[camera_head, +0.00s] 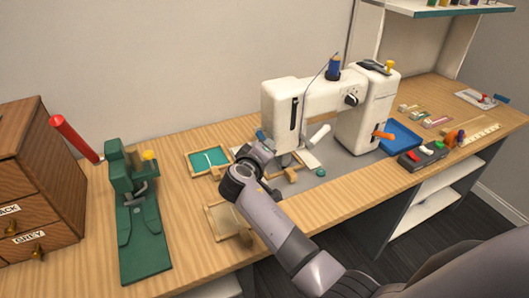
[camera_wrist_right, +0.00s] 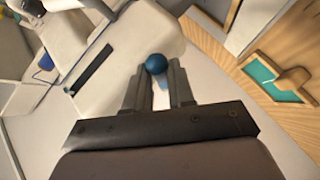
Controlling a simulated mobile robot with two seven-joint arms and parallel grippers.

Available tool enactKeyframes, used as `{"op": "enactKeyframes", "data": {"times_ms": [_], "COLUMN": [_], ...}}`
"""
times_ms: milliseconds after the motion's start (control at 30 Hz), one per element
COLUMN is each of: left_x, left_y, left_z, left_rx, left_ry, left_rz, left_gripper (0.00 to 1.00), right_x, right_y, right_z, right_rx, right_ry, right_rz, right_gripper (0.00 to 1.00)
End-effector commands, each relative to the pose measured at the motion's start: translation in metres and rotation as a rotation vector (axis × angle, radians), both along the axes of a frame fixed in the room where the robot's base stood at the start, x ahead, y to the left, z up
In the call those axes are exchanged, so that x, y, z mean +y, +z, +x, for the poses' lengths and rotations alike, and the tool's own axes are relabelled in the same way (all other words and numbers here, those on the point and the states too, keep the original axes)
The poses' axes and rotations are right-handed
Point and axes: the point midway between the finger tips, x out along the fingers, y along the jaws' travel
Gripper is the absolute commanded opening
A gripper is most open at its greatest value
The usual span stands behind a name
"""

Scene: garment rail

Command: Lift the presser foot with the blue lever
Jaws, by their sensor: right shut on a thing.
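The white sewing machine (camera_head: 281,113) stands on the grey mat. My right gripper (camera_head: 262,147) is at the left side of its head, low down. The blue lever (camera_head: 260,135) shows as a small blue tip just above the gripper. In the right wrist view its round blue knob (camera_wrist_right: 156,64) sits between the two fingertips (camera_wrist_right: 158,82), and the gripper is shut on it. The presser foot cannot be made out clearly; my wrist and the machine's head cover much of that area. My left gripper is not in view.
A teal-lined tray (camera_head: 209,161) and a wooden-framed piece (camera_head: 229,221) lie left of the machine, close to my arm. A green stand (camera_head: 140,225) and a wooden drawer cabinet (camera_head: 38,180) are farther left. A blue tray (camera_head: 403,136) lies right of the machine.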

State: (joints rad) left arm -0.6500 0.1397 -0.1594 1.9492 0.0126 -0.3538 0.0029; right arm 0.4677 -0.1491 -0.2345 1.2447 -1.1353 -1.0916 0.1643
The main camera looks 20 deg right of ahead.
Motion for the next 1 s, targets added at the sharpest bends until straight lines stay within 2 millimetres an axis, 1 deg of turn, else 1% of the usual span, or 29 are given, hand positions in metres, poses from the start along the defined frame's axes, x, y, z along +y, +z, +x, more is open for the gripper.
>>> {"op": "enactKeyframes", "data": {"times_ms": [100, 400, 900, 933, 1000], "left_x": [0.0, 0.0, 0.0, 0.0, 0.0], "left_y": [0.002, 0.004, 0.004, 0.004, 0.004], "left_z": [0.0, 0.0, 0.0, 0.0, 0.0], "left_rx": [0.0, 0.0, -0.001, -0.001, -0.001], "left_ry": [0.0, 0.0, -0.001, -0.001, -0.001], "left_rz": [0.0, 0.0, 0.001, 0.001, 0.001], "left_gripper": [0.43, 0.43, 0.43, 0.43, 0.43], "right_x": [0.001, 0.0, 0.0, 0.0, 0.0], "right_y": [0.006, 0.013, 0.014, 0.014, 0.014], "right_z": [0.0, 0.0, 0.0, 0.0, 0.0], "right_rx": [0.065, 0.176, 0.198, 0.198, 0.198], "right_ry": [-0.001, 0.0, -0.001, -0.001, -0.001], "right_rz": [0.001, -0.007, -0.008, -0.008, -0.008], "right_gripper": [0.0, 0.0, 0.0, 0.27, 0.47]}}
